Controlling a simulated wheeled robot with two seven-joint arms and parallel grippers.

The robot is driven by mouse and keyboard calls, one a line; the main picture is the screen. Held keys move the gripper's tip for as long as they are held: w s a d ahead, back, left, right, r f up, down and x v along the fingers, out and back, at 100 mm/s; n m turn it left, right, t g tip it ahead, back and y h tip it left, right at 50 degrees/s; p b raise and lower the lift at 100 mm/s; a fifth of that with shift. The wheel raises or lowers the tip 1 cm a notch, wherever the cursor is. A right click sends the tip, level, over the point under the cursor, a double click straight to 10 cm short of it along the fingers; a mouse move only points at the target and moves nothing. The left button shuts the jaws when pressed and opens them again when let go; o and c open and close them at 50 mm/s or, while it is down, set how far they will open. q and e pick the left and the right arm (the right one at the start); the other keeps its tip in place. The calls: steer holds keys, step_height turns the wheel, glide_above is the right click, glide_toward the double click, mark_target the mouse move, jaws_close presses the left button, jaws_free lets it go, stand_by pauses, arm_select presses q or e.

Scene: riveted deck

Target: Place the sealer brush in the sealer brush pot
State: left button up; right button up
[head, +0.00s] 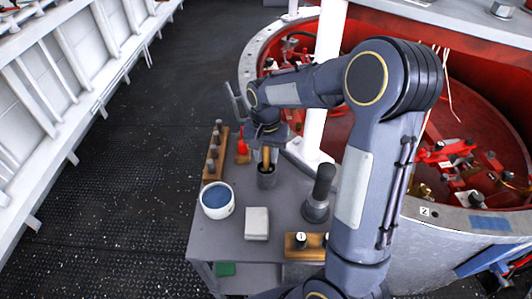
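The sealer brush (266,157) shows as a light wooden handle, upright below my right gripper. The dark round pot (266,177) stands on the grey bench top, and the brush's lower end is inside its mouth. Its bristles are hidden. My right gripper (266,146) points down over the pot and appears shut around the upper part of the handle; its fingertips are small and partly hidden by the wrist. My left gripper is not in view.
On the bench (235,246) stand a white tub with blue contents (217,200), a pale block (257,223), a dark cylinder-topped tool (320,193), a wooden peg rack (214,155) and a wooden block (303,247). A red-lined ring housing (455,210) borders the right.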

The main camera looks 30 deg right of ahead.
steer(key=shift+o, duration=0.6)
steer(key=shift+r, duration=0.3)
step_height(320, 180, up, 11)
steer(key=shift+f, duration=0.2)
steer(key=shift+s+r, duration=0.15)
steer(key=shift+r, duration=0.4)
steer(key=s+a+f+n+t+y, duration=0.1)
steer(key=s+a+n+t+y, duration=0.1)
steer(key=s, duration=0.9)
steer(key=s+a+f+n+t+y, duration=0.1)
steer(key=s+a+f+n+t, duration=0.1)
steer(key=s, duration=0.8)
steer(key=a+n+t, duration=0.1)
steer(key=a+n, duration=0.1)
steer(key=a, duration=0.1)
steer(key=shift+s+n+t+y, duration=0.3)
steer(key=shift+s+y, duration=0.05)
steer(key=shift+y, duration=0.05)
